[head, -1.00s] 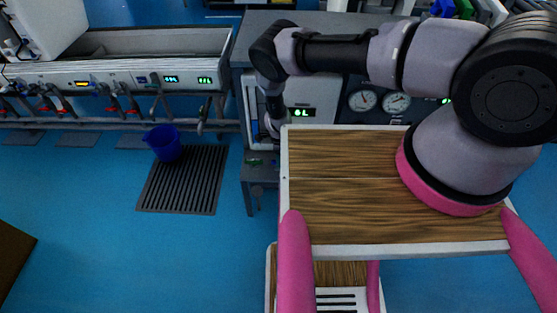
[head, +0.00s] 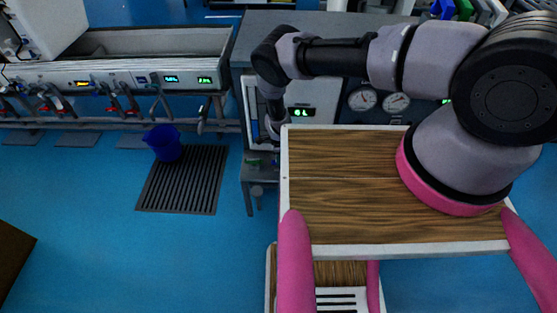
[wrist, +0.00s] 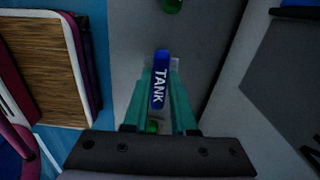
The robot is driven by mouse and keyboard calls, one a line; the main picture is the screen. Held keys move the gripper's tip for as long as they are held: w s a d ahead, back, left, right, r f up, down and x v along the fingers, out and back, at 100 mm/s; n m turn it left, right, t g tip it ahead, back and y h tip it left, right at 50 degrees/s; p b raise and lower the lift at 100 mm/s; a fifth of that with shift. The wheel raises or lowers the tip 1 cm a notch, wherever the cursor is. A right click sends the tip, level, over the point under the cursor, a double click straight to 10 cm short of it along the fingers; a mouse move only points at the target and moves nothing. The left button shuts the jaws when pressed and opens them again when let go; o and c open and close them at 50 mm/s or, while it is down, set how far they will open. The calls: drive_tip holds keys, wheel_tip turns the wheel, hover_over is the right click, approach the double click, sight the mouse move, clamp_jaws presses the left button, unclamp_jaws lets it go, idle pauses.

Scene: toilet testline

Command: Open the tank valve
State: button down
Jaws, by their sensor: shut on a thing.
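The tank valve's blue handle (wrist: 160,78), marked TANK in white, is in the middle of the wrist view. My gripper (wrist: 161,92) has its teal fingers on either side of the handle and is shut on it. A green part (wrist: 153,127) shows below the handle, between the fingers. The valve body under the handle is mostly hidden. In the head view my forearm reaches down in front of the grey test bench (head: 300,30), and my gripper and the valve are too small and covered to make out.
A "6L" display (head: 301,112) and two round gauges (head: 380,101) are on the bench front. A long trough (head: 150,45) with red-handled valves stands at left. A blue bucket (head: 163,142) sits on a floor grate (head: 183,178). The blue floor at left is largely open.

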drive_tip(key=n, duration=0.4)
drive_tip(key=shift+s, duration=0.15)
drive_tip(key=shift+s+d+n, duration=0.1)
drive_tip(key=shift+n, duration=1.5)
drive_tip(key=c, duration=0.7)
unclamp_jaws()
drive_tip(key=shift+r, duration=0.15)
wheel_tip(320, 180, up, 10)
drive_tip(key=shift+r, duration=0.25)
